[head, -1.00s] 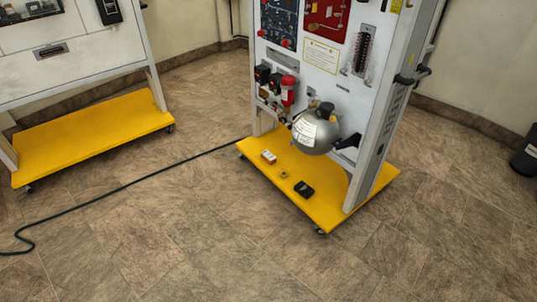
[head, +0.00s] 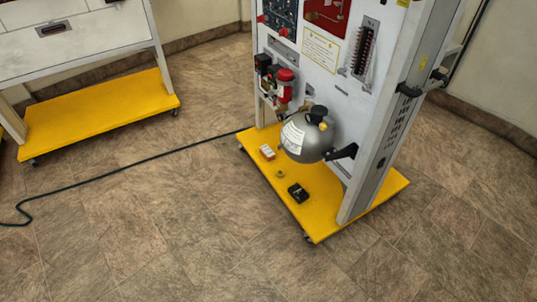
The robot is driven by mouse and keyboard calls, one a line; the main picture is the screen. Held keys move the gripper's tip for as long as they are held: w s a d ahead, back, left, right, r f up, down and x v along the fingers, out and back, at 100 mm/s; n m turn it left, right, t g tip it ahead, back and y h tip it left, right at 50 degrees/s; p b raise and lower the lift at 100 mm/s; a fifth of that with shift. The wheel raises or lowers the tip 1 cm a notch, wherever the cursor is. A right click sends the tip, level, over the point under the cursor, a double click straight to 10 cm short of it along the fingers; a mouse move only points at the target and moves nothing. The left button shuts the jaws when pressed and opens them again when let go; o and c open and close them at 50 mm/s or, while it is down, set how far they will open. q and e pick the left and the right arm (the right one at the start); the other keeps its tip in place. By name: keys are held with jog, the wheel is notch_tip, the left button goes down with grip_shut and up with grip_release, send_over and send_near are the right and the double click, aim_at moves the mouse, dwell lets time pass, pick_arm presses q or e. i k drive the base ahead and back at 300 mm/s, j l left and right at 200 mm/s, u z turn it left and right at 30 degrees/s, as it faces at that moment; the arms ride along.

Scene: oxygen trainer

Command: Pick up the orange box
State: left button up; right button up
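A small orange and white box (head: 267,152) lies on the yellow base shelf (head: 325,220) of the trainer panel (head: 345,95), near the shelf's left edge. It is small in the head view, and its far side cannot be made out. Neither of my grippers shows in the head view.
A small yellow ring-like item (head: 280,174) and a black box (head: 298,193) lie nearer on the same shelf. A dark cable (head: 130,166) crosses the floor. Another yellow-based stand (head: 100,112) is at left. The floor in front is clear.

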aim_at(265, 150)
jog(key=z, duration=0.25)
jog(key=i+j+z, duration=0.2)
jog(key=j+z, duration=0.25)
jog(key=i+j+z, duration=0.1)
jog(key=j+z, duration=0.85)
jog(key=i+l, duration=0.05)
